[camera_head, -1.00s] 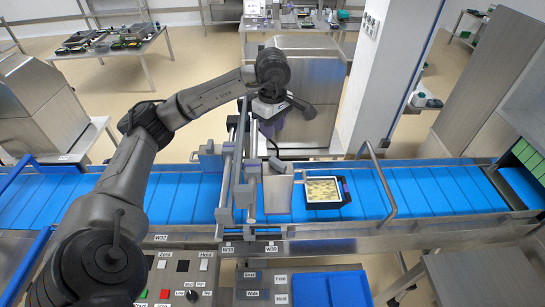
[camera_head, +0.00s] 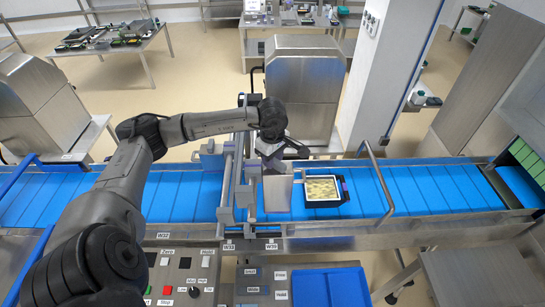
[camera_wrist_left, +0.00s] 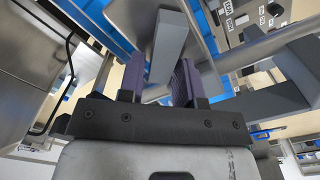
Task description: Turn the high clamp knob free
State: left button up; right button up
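A grey block-shaped bar (camera_wrist_left: 171,42), which looks like the high clamp knob, shows in the left wrist view just beyond and between the fingertips. In the head view my gripper hides the knob at the top of the clamp frame (camera_head: 228,175) over the conveyor. My left gripper (camera_head: 270,160) points down beside this frame. Its two purple fingers show apart in the left wrist view (camera_wrist_left: 160,75), one on each side of the bar's near end. I cannot tell whether they touch it. My right gripper is not in view.
A black-rimmed tray (camera_head: 325,190) lies on the blue conveyor (camera_head: 430,187) right of the frame. A metal plate (camera_head: 278,193) stands between them. A bent rail (camera_head: 378,180) rises farther right. Control panels (camera_head: 180,275) and a blue bin (camera_head: 328,288) are in front.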

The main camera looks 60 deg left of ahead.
pick_arm(q)
jog(key=shift+c, duration=0.5)
grip_shut()
